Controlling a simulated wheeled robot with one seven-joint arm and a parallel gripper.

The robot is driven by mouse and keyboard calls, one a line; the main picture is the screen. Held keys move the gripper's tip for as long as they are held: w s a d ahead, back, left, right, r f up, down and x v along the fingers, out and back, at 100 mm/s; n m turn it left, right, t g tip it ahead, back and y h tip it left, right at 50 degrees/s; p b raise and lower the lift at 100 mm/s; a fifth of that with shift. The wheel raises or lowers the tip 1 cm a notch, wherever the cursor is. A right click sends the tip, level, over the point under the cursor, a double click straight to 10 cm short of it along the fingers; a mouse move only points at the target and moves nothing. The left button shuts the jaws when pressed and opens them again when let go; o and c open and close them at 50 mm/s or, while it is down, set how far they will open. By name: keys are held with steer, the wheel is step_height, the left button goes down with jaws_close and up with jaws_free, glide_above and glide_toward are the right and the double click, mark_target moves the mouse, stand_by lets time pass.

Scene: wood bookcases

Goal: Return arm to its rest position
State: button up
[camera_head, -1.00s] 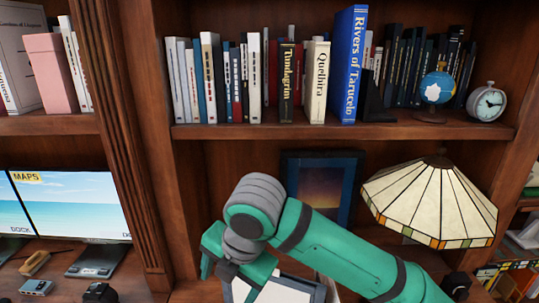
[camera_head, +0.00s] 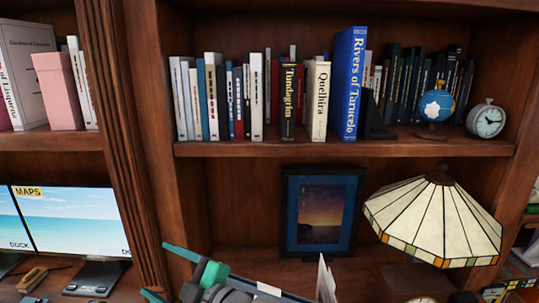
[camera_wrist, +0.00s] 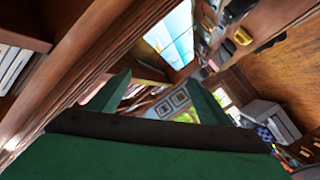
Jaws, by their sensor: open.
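My gripper (camera_head: 166,273) is green and sits at the bottom of the head view, left of centre, in front of the lower shelf. Its two fingers point left and stand apart, with nothing seen between them. In the wrist view my gripper (camera_wrist: 157,97) shows its two green fingers spread wide, with a tilted view of the room beyond. Most of my arm is below the edge of the head view.
The bookcase shelf (camera_head: 350,148) holds books, a small globe (camera_head: 437,105) and a clock (camera_head: 486,120). Below are a framed picture (camera_head: 320,212) and a stained-glass lamp (camera_head: 435,220). A monitor (camera_head: 70,220) stands at left, past a wooden upright (camera_head: 118,140).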

steer(key=s+d+f+m+t+h, duration=0.3)
steer(key=d+f+m+h, duration=0.1)
steer(key=f+m, duration=0.35)
steer(key=s+d+f+m+t+h, duration=0.35)
steer(key=d+f+m, duration=0.2)
steer(key=f, duration=0.35)
steer(key=s+d+f+m+t+h, duration=0.2)
steer(key=s+d+f+m+h, duration=0.15)
steer(key=f+m, duration=0.4)
steer(key=s+d+f+h, duration=0.1)
steer(key=s+d+f, duration=0.1)
steer(key=s, duration=0.6)
steer(key=s+d+f+g+h, duration=0.1)
steer(key=s+d, duration=0.3)
steer(key=s, duration=0.4)
steer(key=s+d+f+h, duration=0.1)
steer(key=s+d+f, duration=0.2)
steer(key=s, duration=0.5)
steer(key=shift+s+d+f+g+h, duration=0.3)
steer(key=shift+s+f+g+h, duration=0.1)
steer(key=shift+f, duration=0.1)
steer(key=shift+s+d+r, duration=0.1)
steer(key=shift+s, duration=0.2)
steer(key=shift+c, duration=1.2)
steer(key=shift+s, duration=0.15)
steer(key=c, duration=1)
